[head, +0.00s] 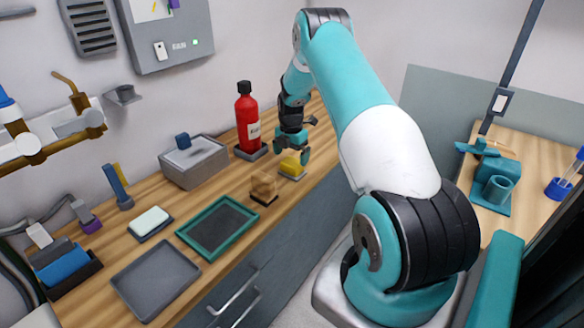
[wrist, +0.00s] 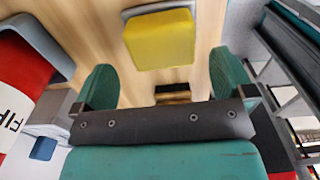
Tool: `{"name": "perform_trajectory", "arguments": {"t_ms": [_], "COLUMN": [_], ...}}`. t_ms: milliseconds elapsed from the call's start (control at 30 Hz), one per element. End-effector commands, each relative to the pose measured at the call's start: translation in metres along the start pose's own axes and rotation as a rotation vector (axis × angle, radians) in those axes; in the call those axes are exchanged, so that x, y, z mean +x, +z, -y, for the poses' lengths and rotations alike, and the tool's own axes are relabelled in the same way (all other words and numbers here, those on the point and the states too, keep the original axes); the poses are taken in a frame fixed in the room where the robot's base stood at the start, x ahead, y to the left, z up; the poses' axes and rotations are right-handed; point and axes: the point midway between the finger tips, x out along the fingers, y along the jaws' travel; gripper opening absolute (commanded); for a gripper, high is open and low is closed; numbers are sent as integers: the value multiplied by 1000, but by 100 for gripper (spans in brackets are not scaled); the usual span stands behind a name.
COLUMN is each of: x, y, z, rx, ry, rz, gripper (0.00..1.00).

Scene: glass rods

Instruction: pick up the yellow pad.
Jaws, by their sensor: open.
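The yellow pad (head: 291,165) sits on a small grey base (head: 293,174) on the wooden counter, right of the red bottle. In the wrist view the yellow pad (wrist: 160,40) lies ahead of my fingers, a little above the picture's middle, on its grey base. My gripper (head: 293,150) is over the pad in the head view, and its fingers partly hide the pad's top. In the wrist view my two teal fingers (wrist: 166,85) stand wide apart with nothing between them. Whether a finger touches the pad I cannot tell.
A red bottle (head: 247,118) in a dark holder stands close left of my gripper. A wooden block (head: 263,184) on a dark base is nearer the front. A grey box (head: 194,160), a teal-rimmed tray (head: 217,227) and a grey tray (head: 155,282) lie further left.

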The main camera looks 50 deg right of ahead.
Motion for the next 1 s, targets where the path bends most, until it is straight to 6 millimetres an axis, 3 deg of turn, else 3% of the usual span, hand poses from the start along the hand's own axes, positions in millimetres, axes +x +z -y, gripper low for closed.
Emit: {"name": "perform_trajectory", "arguments": {"t_ms": [300, 567, 800, 1000], "x": [43, 47, 47, 46], "y": [3, 4, 4, 4], "z": [3, 2, 2, 2], "rx": [0, 1, 1, 1], "ry": [-2, 0, -1, -1], "rz": [-2, 0, -1, -1], "gripper": [100, 100, 50, 46]}}
